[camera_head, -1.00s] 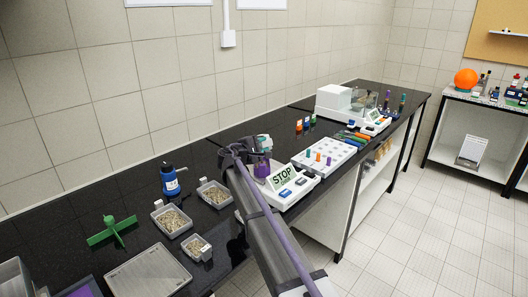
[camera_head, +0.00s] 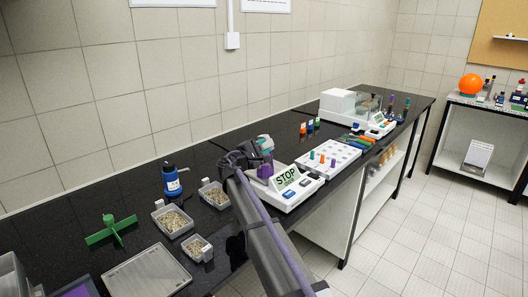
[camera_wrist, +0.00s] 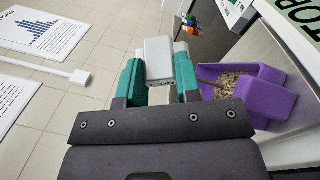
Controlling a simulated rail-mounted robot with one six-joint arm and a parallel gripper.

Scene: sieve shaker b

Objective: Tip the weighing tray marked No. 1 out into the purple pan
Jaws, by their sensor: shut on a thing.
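My gripper (camera_wrist: 160,72) has teal fingers and is shut on a light grey piece, which looks like part of a weighing tray (camera_wrist: 160,52). In the head view my gripper (camera_head: 265,145) is just above the purple pan (camera_head: 264,171), which sits on a white device with a STOP display (camera_head: 286,177). My arm partly hides them there.
Grain-filled grey trays (camera_head: 172,222) (camera_head: 214,196) (camera_head: 198,249) stand on the black bench, left of my arm. A blue bottle (camera_head: 172,182), green cross-shaped piece (camera_head: 111,231) and flat grey lid-like tray (camera_head: 147,276) are nearby. A white rack (camera_head: 328,160) stands beyond the device.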

